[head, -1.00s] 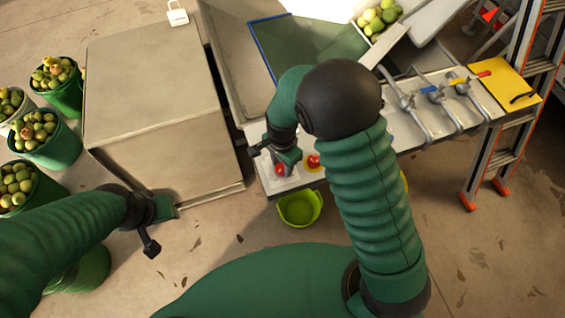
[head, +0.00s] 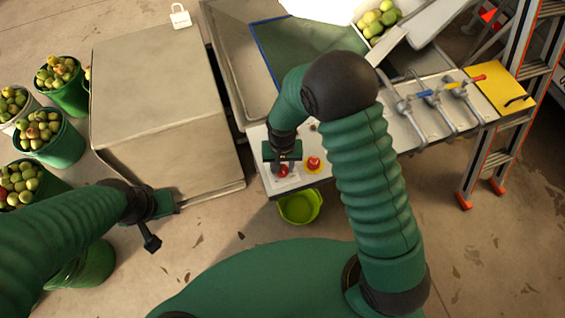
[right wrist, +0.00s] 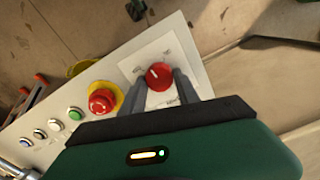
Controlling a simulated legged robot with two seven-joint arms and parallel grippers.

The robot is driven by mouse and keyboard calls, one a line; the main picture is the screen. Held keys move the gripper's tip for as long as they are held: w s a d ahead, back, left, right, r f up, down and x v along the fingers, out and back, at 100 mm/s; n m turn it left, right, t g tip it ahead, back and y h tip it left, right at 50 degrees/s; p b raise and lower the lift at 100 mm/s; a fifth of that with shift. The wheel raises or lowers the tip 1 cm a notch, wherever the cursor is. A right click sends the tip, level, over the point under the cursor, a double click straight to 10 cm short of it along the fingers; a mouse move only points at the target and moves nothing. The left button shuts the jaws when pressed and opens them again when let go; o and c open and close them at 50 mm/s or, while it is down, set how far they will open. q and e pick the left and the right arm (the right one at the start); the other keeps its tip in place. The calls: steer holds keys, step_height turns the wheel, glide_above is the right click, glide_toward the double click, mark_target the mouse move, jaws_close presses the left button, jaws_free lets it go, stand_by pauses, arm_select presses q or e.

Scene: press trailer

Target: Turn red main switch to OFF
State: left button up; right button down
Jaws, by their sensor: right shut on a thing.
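The red main switch (right wrist: 160,76) is a round red knob with a white mark, on a white square plate at the end of the control panel. It also shows in the head view (head: 283,172), partly under my right gripper. My right gripper (right wrist: 158,86) is shut on the knob, one finger on each side of it. In the head view my right gripper (head: 282,165) points down at the panel. The print on the plate is too small to read. My left gripper (head: 168,205) hangs at the lower left, away from the panel; its fingers are not clear.
A red emergency button on a yellow base (right wrist: 102,101) sits right beside the switch. Several small buttons (right wrist: 55,124) follow along the panel. A green bucket (head: 300,207) stands below the panel edge. A large metal box (head: 160,90) stands to the left, with apple buckets (head: 62,145) beyond.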

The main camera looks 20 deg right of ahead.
steer(key=n, duration=0.2)
steer(key=n+p, duration=0.1)
steer(key=n, duration=0.1)
steer(key=shift+s+a+n, duration=0.1)
steer(key=shift+s+n, duration=0.1)
steer(key=shift+n, duration=0.1)
steer(key=shift+n+p, duration=0.65)
steer(key=shift+n, duration=0.85)
steer(key=c, duration=1.3)
jaws_free()
steer(key=o, duration=0.4)
